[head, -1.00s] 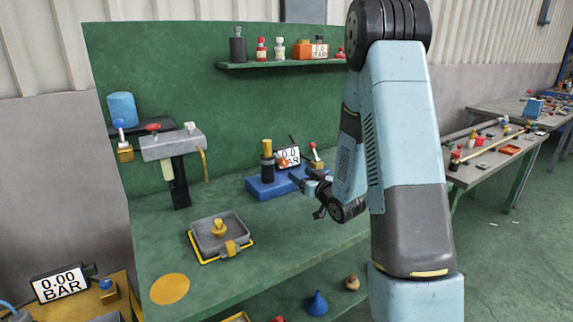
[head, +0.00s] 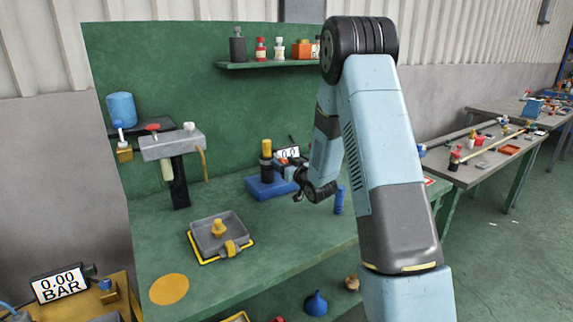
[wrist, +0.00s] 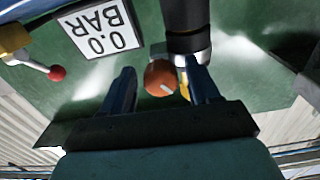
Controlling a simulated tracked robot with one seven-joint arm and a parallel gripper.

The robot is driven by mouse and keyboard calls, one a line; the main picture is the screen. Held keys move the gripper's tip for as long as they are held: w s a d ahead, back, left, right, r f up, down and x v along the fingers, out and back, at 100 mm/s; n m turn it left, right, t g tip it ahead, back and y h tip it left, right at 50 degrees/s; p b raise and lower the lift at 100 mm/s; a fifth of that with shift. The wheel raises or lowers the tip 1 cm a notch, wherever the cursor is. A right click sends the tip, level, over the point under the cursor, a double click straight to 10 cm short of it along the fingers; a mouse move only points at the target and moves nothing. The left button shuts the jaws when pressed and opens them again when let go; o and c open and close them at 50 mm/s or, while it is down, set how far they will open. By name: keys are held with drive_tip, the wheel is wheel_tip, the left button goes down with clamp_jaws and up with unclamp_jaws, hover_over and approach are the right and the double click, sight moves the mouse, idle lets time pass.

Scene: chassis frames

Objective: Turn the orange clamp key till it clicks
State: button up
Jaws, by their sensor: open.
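The orange clamp key (wrist: 160,78) shows in the wrist view as a round orange knob with a pale mark. My gripper (wrist: 161,74) is open, with one dark blue finger to each side of the key and gaps between them. I cannot tell whether the fingertips reach to the key's depth. In the head view my gripper (head: 298,179) is beside the blue block (head: 262,189) that carries the gauge, and the arm partly covers that block. The key is hard to make out there.
A black cylinder (wrist: 188,28) with a silver collar stands close to the right finger. A 0.0 BAR display (wrist: 97,30) and a red-tipped lever (wrist: 56,73) are at the left. In the head view, a grey tray (head: 205,240) and an orange disc (head: 169,289) lie on the green bench.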

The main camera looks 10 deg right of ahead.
drive_tip(key=c, duration=1)
drive_tip(key=shift+n, duration=0.9)
drive_tip(key=shift+c, duration=0.2)
drive_tip(key=o, duration=1)
drive_tip(key=shift+o, duration=0.2)
drive_tip(key=v, duration=1.3)
drive_tip(key=shift+s, duration=0.35)
